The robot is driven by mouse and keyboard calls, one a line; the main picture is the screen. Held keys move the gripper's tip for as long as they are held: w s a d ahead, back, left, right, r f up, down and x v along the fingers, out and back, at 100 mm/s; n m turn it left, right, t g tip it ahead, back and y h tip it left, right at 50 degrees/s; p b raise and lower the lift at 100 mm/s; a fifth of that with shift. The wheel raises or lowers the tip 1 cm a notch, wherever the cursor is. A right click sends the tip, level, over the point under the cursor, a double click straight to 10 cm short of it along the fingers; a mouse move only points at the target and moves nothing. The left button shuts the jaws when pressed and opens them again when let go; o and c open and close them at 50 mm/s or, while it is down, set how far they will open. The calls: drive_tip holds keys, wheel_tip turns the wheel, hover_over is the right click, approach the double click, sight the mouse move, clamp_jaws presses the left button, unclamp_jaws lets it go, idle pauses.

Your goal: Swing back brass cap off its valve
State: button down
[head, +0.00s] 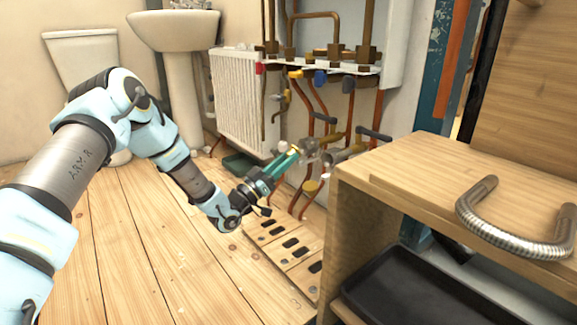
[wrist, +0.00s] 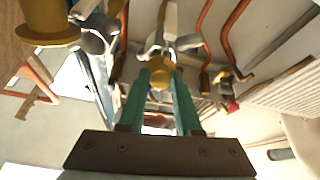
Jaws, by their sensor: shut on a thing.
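My gripper (head: 289,158) reaches low toward the pipework, and its green fingers also show in the wrist view (wrist: 160,82). The fingers are shut on a small brass cap (wrist: 160,77) at their tips. A grey valve body (wrist: 157,45) shows right behind the cap in the wrist view. In the head view the valve (head: 310,148) is partly hidden at the fingertips. I cannot tell whether the cap still touches its valve. Another, larger brass cap (wrist: 47,22) is at the upper left of the wrist view, apart from my fingers.
Copper pipes and valves with coloured handles (head: 320,78) crowd the wall above and around my gripper. A white radiator (head: 237,95) stands to the left. A wooden bench (head: 430,170) with a curved metal hose (head: 510,236) on it is close on the right. The wood floor (head: 160,265) is open at left.

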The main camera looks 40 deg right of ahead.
drive_tip(key=shift+a+f+h+b, duration=0.25)
drive_tip(key=shift+f+h+b, duration=0.35)
drive_tip(key=shift+h+b, duration=0.5)
drive_tip(key=c, duration=0.6)
unclamp_jaws()
drive_tip(key=shift+r, duration=0.1)
drive_tip(key=p+v, duration=0.4)
drive_tip(key=v, duration=0.7)
drive_tip(key=shift+d+r, duration=0.1)
